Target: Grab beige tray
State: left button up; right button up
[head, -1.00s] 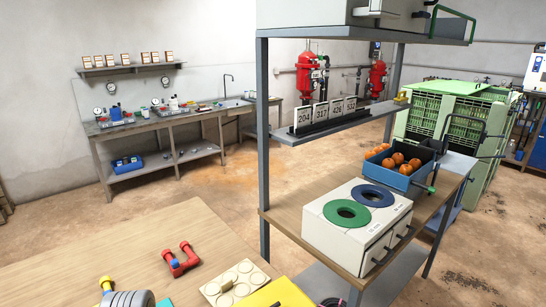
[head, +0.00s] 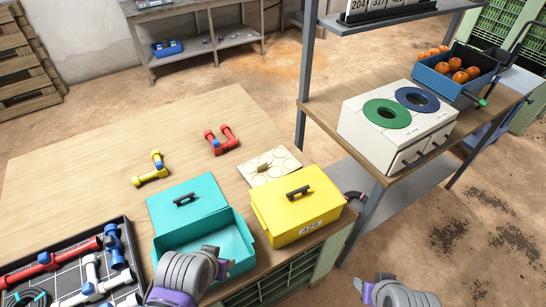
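The beige tray (head: 270,166) is a flat plate with round shallow recesses and a small upright knob. It lies on the wooden table behind the yellow box, near the table's right edge. My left gripper (head: 224,266) is at the bottom, over the front of the open teal box, well short of the tray. Its fingers are mostly hidden by its wrist. My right gripper (head: 366,288) is at the bottom edge, right of the table and apart from the tray. Its fingers are barely visible.
A yellow lidded box (head: 296,212) and a teal box (head: 206,243) stand in front of the tray. Red (head: 221,140) and yellow (head: 151,170) pipe pieces lie left of it. A pipe-filled crate (head: 134,261) is front left. A shelf post (head: 305,80) rises behind right.

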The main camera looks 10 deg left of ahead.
aim_at(278, 163)
jog(key=i+l, duration=0.15)
jog(key=l, duration=0.2)
jog(key=i+l+u, duration=0.1)
jog(key=l, duration=0.3)
jog(key=u, duration=2.2)
jog(key=l, duration=0.1)
